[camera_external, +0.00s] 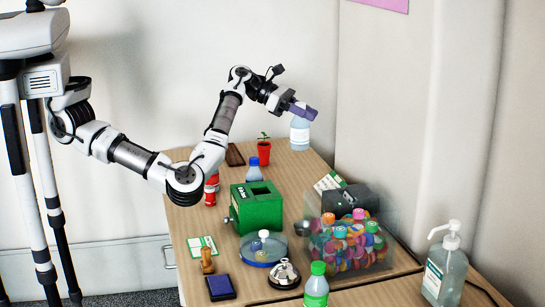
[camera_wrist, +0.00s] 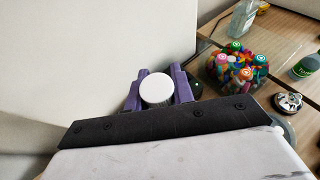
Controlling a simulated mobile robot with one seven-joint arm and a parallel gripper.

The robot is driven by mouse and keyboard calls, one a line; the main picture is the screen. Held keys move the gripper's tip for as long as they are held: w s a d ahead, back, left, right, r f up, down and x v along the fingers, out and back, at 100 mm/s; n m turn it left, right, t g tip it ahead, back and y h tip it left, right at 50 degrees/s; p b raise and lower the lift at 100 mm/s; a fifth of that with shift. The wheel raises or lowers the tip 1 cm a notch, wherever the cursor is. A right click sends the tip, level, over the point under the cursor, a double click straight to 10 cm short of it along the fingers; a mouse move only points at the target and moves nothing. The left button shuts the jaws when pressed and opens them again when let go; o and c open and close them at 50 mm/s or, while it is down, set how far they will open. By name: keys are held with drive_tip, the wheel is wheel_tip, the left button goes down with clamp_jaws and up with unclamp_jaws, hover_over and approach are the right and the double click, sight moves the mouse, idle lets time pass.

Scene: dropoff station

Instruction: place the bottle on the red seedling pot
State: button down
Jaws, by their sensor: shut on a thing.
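A clear bottle with a pale blue label (camera_external: 300,136) is in my gripper (camera_external: 303,112), whose purple fingers are shut around its top. In the wrist view the white cap (camera_wrist: 156,90) sits between the purple fingers. The bottle looks upright near the far right corner of the table. I cannot tell whether its base touches the table. The red seedling pot (camera_external: 264,153), with a small green seedling in it, stands to the left of the bottle and apart from it. I do not see the pot in the wrist view.
A blue-capped bottle (camera_external: 254,170) stands close in front of the pot. A red can-like object (camera_external: 211,190), a green box (camera_external: 256,212) and a clear tub of colourful pieces (camera_external: 352,245) stand nearer. A dark flat object (camera_external: 235,155) lies left of the pot. The wall rises close behind.

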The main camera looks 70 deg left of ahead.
drive_tip(key=w+a+r+b, duration=0.15)
drive_tip(key=a+r, duration=0.25)
drive_tip(key=a, duration=1)
drive_tip(key=w+a+r, duration=0.2)
drive_tip(key=a+r, duration=0.1)
drive_tip(key=a, duration=1)
drive_tip(key=s+a, duration=0.4)
drive_tip(key=a, duration=0.7)
wheel_tip(320, 180, down, 19)
drive_tip(key=p, duration=0.2)
drive_tip(key=shift+d, duration=0.15)
drive_tip(key=shift+w+f, duration=0.15)
drive_tip(key=c, duration=1.2)
unclamp_jaws()
drive_tip(key=b+v, duration=0.2)
drive_tip(key=v, duration=1)
